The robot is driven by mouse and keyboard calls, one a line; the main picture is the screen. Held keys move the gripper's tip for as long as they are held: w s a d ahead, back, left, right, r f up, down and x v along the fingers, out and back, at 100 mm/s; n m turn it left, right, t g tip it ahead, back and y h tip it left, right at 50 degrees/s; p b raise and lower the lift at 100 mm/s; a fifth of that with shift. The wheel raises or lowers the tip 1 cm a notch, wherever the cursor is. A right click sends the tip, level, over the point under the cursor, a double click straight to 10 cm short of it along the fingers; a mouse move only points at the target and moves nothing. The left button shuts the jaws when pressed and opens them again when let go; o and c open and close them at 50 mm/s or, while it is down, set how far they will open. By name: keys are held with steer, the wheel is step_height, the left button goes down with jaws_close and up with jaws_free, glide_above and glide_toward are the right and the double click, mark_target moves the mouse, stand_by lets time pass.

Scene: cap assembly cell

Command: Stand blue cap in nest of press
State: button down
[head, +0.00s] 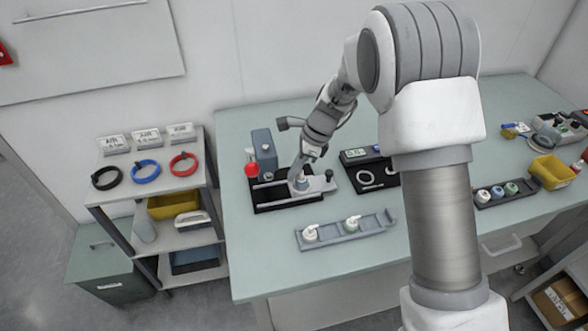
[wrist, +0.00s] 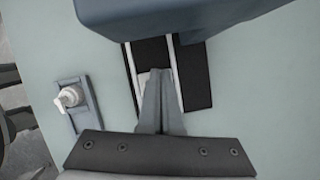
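The press has a blue-grey body (head: 264,150) with a red knob and stands on a black base with light rails (head: 285,200). The press body is at the top of the wrist view (wrist: 185,15). My gripper (head: 300,184) is low over the rails, right of the press body. In the wrist view, its fingers (wrist: 157,80) are together, with no object showing between them. They hide the spot under them, so I cannot tell what is in the nest. A small blue-topped piece (head: 497,191), possibly the blue cap, stands in the right-hand rack between white and green ones.
A grey tray (head: 335,236) with two white-topped pieces lies in front of the press. A black device (head: 365,178) is right of the press. A yellow bin (head: 552,172) is at the far right. A shelf with coloured rings (head: 145,172) stands left of the table. The table's front left is clear.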

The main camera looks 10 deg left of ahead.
steer(key=shift+f, duration=0.25)
stand_by(0.5)
steer(key=c, duration=1)
jaws_free()
steer(key=shift+r, duration=0.15)
step_height(320, 180, up, 7)
steer(key=p, duration=0.6)
